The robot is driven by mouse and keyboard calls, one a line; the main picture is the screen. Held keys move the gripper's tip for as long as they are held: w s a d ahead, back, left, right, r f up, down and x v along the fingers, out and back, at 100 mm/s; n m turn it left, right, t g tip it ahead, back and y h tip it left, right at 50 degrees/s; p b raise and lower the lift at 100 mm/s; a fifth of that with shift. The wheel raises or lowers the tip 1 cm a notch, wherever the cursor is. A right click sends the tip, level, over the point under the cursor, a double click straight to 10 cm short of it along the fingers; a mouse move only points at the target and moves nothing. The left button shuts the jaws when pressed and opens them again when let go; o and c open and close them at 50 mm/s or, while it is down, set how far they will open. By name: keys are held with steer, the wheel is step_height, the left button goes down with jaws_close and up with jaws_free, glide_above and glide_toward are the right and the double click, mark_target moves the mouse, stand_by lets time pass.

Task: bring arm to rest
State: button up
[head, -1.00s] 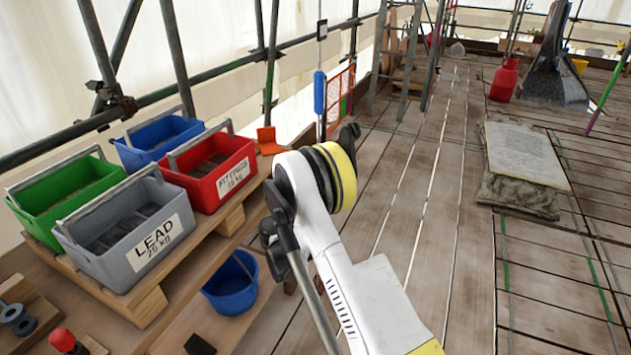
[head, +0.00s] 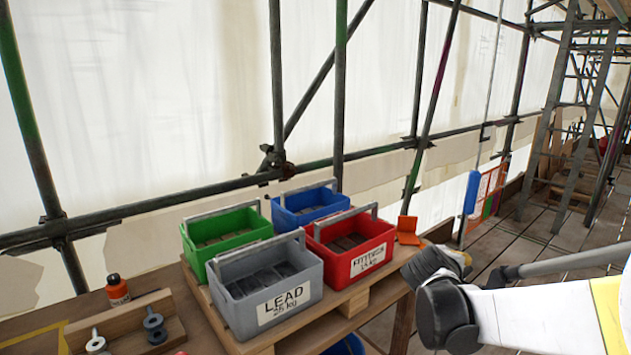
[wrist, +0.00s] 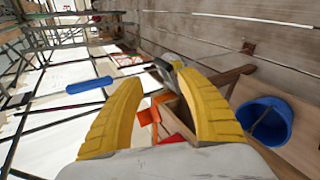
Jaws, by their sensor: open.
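My gripper (wrist: 165,110) shows in the wrist view with its two yellow fingers spread apart and nothing held between them. Beyond the fingers are the bench edge, an orange object and part of a red crate. In the head view my white and dark arm reaches in from the right edge, beside the bench. The gripper's fingers cannot be made out there.
Grey LEAD (head: 265,290), red (head: 350,248), green (head: 224,232) and blue (head: 310,205) crates stand on a pallet (head: 345,310). An orange bottle (head: 118,290) stands left. A blue bucket (wrist: 265,121) is below. Scaffold poles line the sheeting; a ladder (head: 575,130) stands right.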

steer(key=s+a+m+y, duration=0.4)
steer(key=s+a, duration=0.3)
steer(key=s, duration=0.6)
steer(key=s+a+f+m+g+y, duration=0.1)
steer(key=s+a+m+y, duration=0.3)
steer(key=s, duration=1)
steer(key=a+m, duration=0.2)
steer(key=a, duration=0.2)
steer(key=shift+a+m, duration=0.15)
steer(key=shift+m, duration=0.25)
steer(key=shift+w, duration=0.1)
